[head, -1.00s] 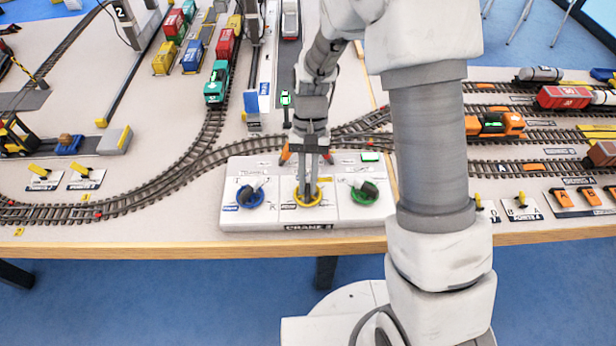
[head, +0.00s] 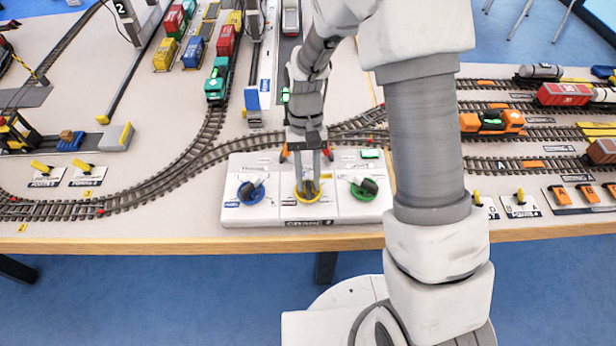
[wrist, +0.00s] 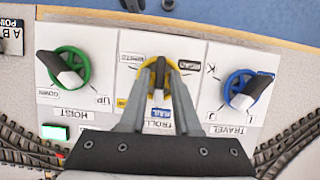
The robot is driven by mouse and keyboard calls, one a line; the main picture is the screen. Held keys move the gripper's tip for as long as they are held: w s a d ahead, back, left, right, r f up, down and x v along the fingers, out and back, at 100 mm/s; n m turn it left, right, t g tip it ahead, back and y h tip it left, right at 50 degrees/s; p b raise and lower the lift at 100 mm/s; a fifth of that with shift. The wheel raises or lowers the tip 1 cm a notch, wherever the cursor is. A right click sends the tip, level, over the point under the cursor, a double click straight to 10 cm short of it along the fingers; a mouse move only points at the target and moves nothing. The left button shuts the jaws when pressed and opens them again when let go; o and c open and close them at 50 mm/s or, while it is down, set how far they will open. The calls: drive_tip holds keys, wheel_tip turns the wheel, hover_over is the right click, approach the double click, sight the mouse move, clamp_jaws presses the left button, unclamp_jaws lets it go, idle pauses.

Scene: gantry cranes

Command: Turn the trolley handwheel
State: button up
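The trolley handwheel is the yellow ring (head: 308,198) in the middle of the white crane panel (head: 290,215). It also shows in the wrist view (wrist: 148,88), its dark lever knob (wrist: 160,73) pointing straight up and down. My gripper (head: 308,186) is over this wheel, fingers pointing down. In the wrist view my gripper (wrist: 160,77) has one finger on each side of the knob, with a narrow gap visible on both sides. It looks open, and the fingers hide part of the wheel and its label.
A blue travel wheel (head: 250,192) and a green hoist wheel (head: 364,189) flank the yellow one closely. A green light (head: 370,154) sits on the panel's back right. Tracks (head: 180,178) run behind the panel. The table's front edge (head: 180,246) is just below it.

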drive_tip(key=shift+o, duration=0.7)
drive_tip(key=p+v, duration=0.2)
drive_tip(key=v, duration=1.5)
drive_tip(key=shift+w+r+p, duration=0.15)
drive_tip(key=shift+p, duration=0.15)
